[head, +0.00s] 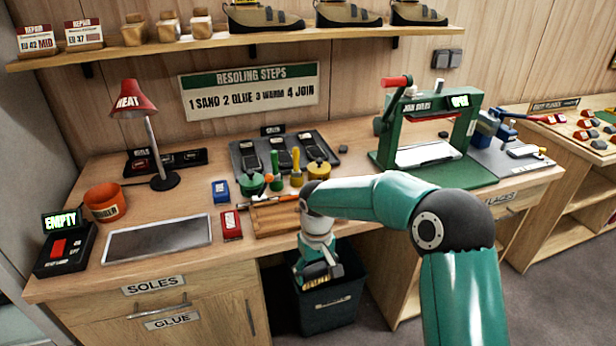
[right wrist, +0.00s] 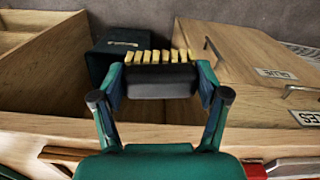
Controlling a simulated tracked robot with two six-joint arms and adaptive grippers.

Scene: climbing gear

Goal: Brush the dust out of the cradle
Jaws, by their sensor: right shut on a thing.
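My right gripper (head: 316,268) is shut on a brush (head: 318,272) in front of the bench, low over the dark bin. In the right wrist view the brush (right wrist: 160,57) shows a dark body between the fingers and a row of pale yellow bristles pointing away from the gripper. No part is labelled as the cradle. The green press (head: 432,125) at the right of the bench has a pale bed (head: 424,153); I cannot make out dust on it. The brush is well apart from the press. My left gripper is not in view.
The dark bin (head: 330,312) stands in the bench's gap, beside the drawers (head: 190,318). A wooden tray (head: 275,216), a red block (head: 231,225), glue pots and a grey plate (head: 158,239) crowd the benchtop. A heat lamp (head: 135,105) stands at the left. A shoe shelf (head: 240,38) hangs above.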

